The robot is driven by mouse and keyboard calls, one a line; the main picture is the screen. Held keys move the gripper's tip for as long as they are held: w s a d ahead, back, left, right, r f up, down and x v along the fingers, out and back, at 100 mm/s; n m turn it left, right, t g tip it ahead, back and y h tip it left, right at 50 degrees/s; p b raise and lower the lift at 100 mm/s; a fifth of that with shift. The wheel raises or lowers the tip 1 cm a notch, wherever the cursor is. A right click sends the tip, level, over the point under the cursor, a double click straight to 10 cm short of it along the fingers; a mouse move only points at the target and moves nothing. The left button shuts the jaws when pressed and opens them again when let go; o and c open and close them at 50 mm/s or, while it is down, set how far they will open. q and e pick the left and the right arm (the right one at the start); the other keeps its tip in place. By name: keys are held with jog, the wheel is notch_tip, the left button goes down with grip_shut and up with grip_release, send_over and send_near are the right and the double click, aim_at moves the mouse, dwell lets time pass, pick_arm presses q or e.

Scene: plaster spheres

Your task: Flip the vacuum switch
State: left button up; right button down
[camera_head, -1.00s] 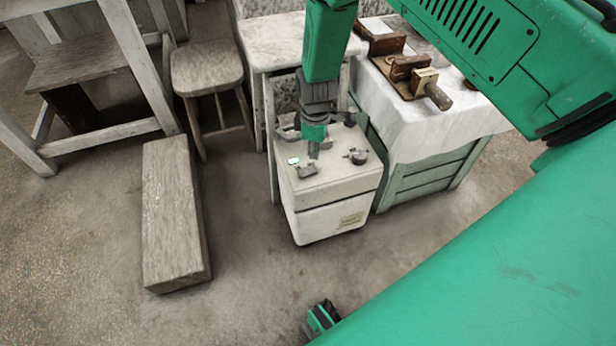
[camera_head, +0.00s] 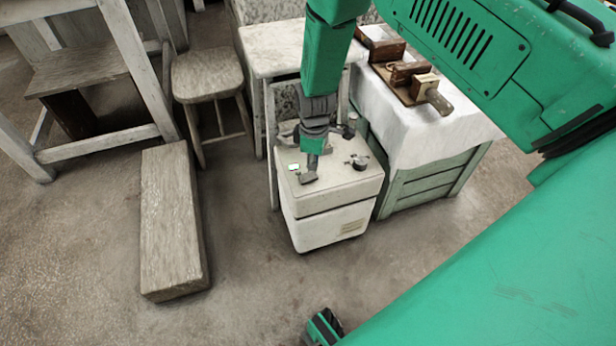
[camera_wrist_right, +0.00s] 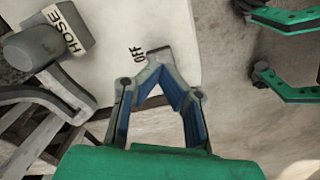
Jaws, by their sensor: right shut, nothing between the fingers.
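The vacuum is a white box (camera_head: 330,222) with a pale top, standing on the floor at the centre of the head view. A small grey part (camera_head: 307,179), which looks like the switch, sits at the front left of its top. My right gripper (camera_head: 311,165) points down at it, shut and empty; I cannot tell whether they touch. In the right wrist view the closed fingertips (camera_wrist_right: 158,56) are beside the printed OFF label (camera_wrist_right: 138,53), over the pale top (camera_wrist_right: 118,28). The fingers hide what lies directly beneath.
A HOSE-labelled fitting (camera_wrist_right: 65,28) is left of the fingers. A cloth-covered crate (camera_head: 430,130) stands right; a stool (camera_head: 207,75) and wooden block (camera_head: 172,215) stand left. Front floor is open.

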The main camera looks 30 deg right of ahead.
aim_at(313, 174)
jog(key=shift+d, duration=0.1)
dwell(0.5)
jog(key=shift+f+b, duration=0.85)
jog(key=shift+f, duration=0.65)
dwell(0.5)
jog(key=shift+r, duration=0.15)
notch_tip(313, 174, up, 7)
jog(key=p, duration=0.6)
dwell(0.3)
